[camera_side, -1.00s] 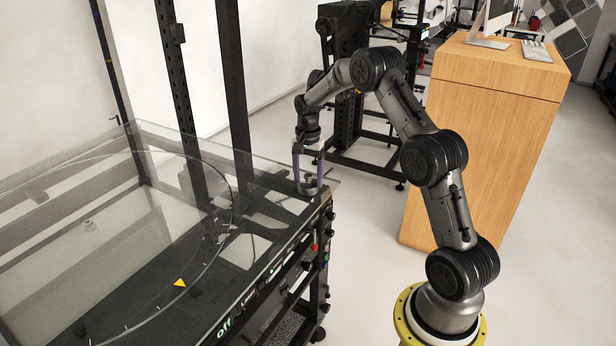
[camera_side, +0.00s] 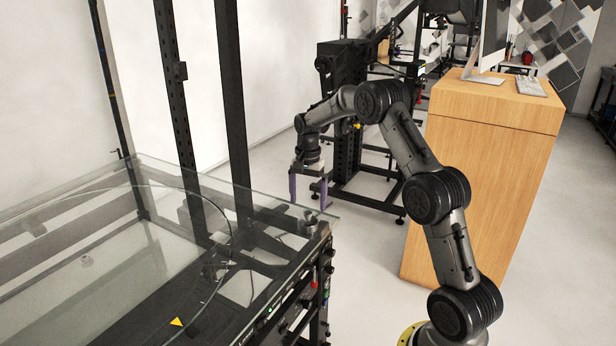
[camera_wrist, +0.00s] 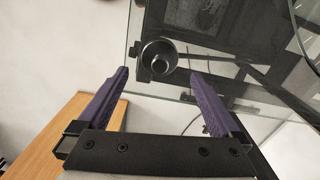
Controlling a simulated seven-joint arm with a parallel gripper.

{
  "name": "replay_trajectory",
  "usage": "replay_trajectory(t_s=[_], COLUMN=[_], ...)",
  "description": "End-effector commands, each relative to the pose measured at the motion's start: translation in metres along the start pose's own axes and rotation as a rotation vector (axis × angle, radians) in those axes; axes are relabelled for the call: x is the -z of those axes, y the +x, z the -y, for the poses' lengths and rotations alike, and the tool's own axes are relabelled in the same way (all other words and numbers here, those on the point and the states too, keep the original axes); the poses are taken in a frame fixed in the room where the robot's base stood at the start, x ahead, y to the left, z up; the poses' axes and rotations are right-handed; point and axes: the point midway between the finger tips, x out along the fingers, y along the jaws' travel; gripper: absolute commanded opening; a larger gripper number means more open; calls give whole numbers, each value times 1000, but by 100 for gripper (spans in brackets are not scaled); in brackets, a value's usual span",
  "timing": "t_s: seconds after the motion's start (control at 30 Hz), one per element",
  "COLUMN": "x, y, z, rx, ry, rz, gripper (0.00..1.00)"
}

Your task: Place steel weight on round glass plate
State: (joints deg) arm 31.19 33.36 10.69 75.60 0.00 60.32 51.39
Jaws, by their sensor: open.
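The steel weight (camera_side: 310,223) is a small grey cylinder with a knob. It stands upright on the near right corner of the rectangular glass top. My gripper (camera_side: 308,203) is open and empty just above it, pointing down, with purple fingers spread. In the wrist view the weight (camera_wrist: 159,62) shows between and beyond the fingertips of my gripper (camera_wrist: 159,73), with gaps on both sides. The round glass plate (camera_side: 231,238) lies to the left. Its curved edge also shows at the upper right of the wrist view (camera_wrist: 297,35).
Dark upright posts (camera_side: 232,110) rise behind the glass top. A yellow triangle marker (camera_side: 177,322) sits by the plate's edge. A wooden cabinet (camera_side: 470,200) with a monitor stands at the right. The visible part of the plate is mostly clear.

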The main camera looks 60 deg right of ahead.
Motion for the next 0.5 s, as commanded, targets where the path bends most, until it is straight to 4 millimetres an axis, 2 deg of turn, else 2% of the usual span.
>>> replay_trajectory(t_s=[0.03, 0.2, 0.33, 0.5], x=[1, 1, 1, 0], y=[-13, -49, -69, -84], z=[1, 1, 0, 0], rx=[4, 3, 2, 1], ry=[0, 0, 0, -1], rz=[-3, -3, -2, -1], gripper=[100, 100, 100, 100])
